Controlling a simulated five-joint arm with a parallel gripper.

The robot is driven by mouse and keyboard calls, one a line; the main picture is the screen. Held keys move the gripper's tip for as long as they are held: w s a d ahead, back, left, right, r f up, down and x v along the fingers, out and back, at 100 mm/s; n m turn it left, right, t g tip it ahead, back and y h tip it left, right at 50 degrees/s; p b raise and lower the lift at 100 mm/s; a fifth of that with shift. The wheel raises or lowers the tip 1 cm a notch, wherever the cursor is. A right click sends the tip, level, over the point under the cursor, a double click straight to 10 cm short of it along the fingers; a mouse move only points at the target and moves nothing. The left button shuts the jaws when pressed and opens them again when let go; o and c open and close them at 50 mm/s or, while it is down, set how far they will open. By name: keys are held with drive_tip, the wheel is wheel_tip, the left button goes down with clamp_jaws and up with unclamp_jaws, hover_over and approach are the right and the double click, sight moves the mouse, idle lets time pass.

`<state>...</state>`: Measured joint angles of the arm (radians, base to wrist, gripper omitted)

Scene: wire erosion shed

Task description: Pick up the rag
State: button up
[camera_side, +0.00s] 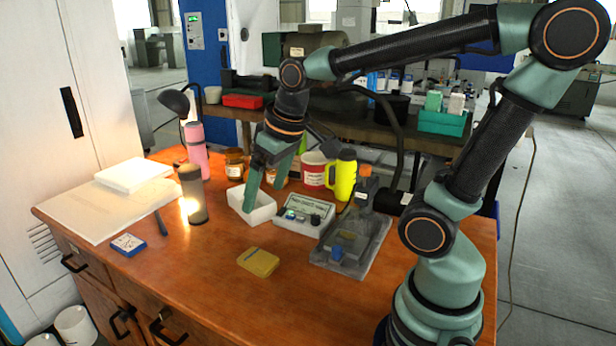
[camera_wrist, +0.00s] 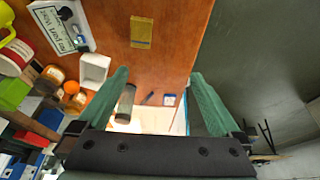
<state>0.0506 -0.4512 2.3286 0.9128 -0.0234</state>
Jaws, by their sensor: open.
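The rag (camera_side: 258,262) looks like a small flat yellow piece lying on the front middle of the wooden desk. In the wrist view the rag (camera_wrist: 141,32) shows near the top, beyond my fingertips. My gripper (camera_side: 263,200) hangs above the desk, behind the rag in the side view, with its fingers beside the white open box. In the wrist view my gripper (camera_wrist: 160,74) has its two green fingers wide apart with nothing between them. The gripper and the rag are well apart.
The white box (camera_side: 262,217) stands close to my fingers. A dark lit cylinder (camera_side: 193,195) is left, a grey fixture (camera_side: 352,243) right. The desk around the rag is clear.

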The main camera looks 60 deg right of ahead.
drive_tip(key=w+d+f+g, duration=0.2)
drive_tip(key=w+d+f, duration=0.1)
drive_tip(key=w+f, duration=0.1)
drive_tip(key=g, duration=0.2)
hover_over(260, 258)
drive_tip(key=shift+m, duration=0.3)
drive_tip(key=f, duration=1.2)
drive_tip(key=shift+s+a+f, duration=0.25)
drive_tip(key=shift+f, duration=0.15)
drive_tip(key=shift+w+d+f, duration=0.1)
drive_tip(key=shift+w+f, duration=0.05)
drive_tip(key=shift+f, duration=1.35)
drive_tip(key=shift+w+d+f, duration=0.1)
drive_tip(key=shift+f, duration=1.35)
drive_tip(key=c, duration=1.3)
